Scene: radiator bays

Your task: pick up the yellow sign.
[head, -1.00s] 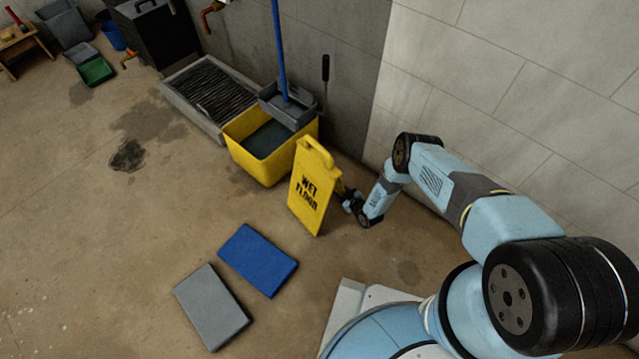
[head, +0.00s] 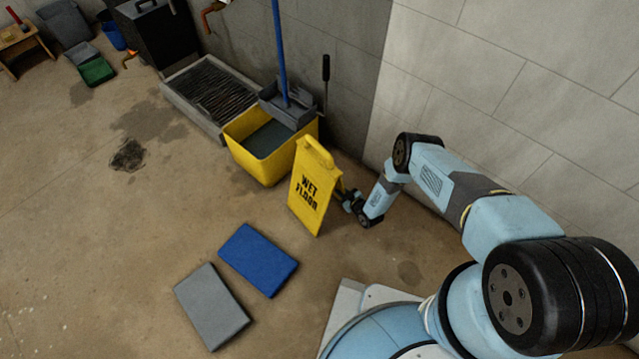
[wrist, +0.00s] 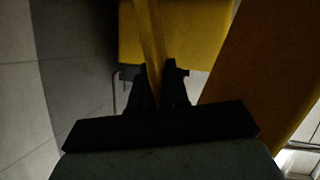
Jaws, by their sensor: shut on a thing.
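The yellow sign (head: 311,188) stands upright on the floor in the head view, with "WET FLOOR" in black on its front and a handle loop on top. My gripper (head: 347,199) is at its right side, partly hidden behind the sign's edge. In the wrist view my gripper (wrist: 160,88) has its two black fingers shut on a thin yellow edge of the sign (wrist: 150,45). A broad yellow panel fills the right of that view. I cannot see any gap under the sign.
A yellow mop bucket (head: 247,165) with a blue-handled mop stands just behind the sign. A blue pad (head: 258,260) and a grey pad (head: 212,306) lie on the floor in front. A tiled wall (head: 500,95) is close on the right. The left floor is largely clear.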

